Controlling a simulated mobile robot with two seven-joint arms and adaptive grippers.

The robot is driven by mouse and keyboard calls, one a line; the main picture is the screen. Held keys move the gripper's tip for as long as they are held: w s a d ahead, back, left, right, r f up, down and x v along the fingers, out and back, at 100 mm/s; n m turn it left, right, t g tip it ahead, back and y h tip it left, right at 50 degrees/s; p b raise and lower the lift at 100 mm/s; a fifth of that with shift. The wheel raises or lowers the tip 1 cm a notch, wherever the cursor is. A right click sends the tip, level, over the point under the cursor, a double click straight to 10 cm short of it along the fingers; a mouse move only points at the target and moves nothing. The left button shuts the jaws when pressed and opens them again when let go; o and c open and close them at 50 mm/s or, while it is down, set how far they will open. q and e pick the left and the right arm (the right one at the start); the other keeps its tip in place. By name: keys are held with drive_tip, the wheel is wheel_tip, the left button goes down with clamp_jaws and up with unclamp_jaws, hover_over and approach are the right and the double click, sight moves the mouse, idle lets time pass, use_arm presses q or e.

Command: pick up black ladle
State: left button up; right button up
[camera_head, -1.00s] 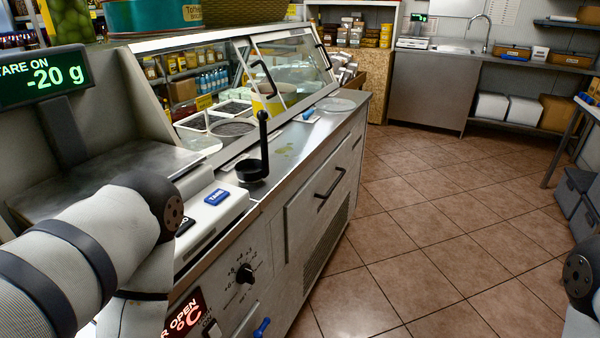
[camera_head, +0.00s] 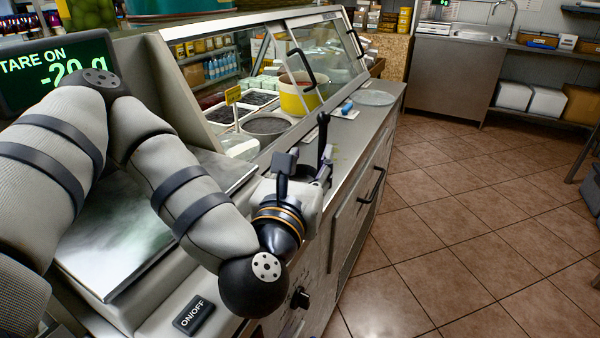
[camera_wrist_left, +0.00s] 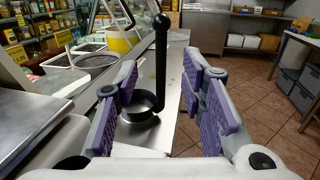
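The black ladle (camera_wrist_left: 161,60) stands on the steel counter in the left wrist view, its long handle upright and its round bowl at the bottom. In the head view, the upper handle of the ladle (camera_head: 323,132) shows just beyond my left gripper, which hides the bowl. My left gripper (camera_head: 305,172) is open and empty. In the left wrist view, its purple-padded fingers (camera_wrist_left: 160,85) are spread to either side of the ladle, with no visible contact. My right gripper is out of view.
A glass display case (camera_head: 290,75) with tubs inside borders the counter on the left. A scale with a lit display (camera_head: 60,62) stands near my left arm. A clear round lid (camera_head: 374,98) lies farther along the counter (camera_head: 350,135). Open tiled floor (camera_head: 450,220) lies to the right.

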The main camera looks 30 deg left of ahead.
sight(322, 137)
use_arm(q)
drive_tip(key=w+b, duration=0.1)
drive_tip(key=w+f+b, duration=0.1)
drive_tip(key=w+a+f+b, duration=0.1)
drive_tip(key=w, duration=0.1)
drive_tip(key=shift+b, duration=0.35)
drive_tip(key=w, duration=0.2)
drive_tip(key=w+a+r, duration=0.1)
drive_tip(key=w, duration=0.3)
drive_tip(key=shift+a+r, duration=0.3)
drive_tip(key=shift+r, duration=0.05)
drive_tip(key=shift+w, duration=0.2)
clamp_jaws()
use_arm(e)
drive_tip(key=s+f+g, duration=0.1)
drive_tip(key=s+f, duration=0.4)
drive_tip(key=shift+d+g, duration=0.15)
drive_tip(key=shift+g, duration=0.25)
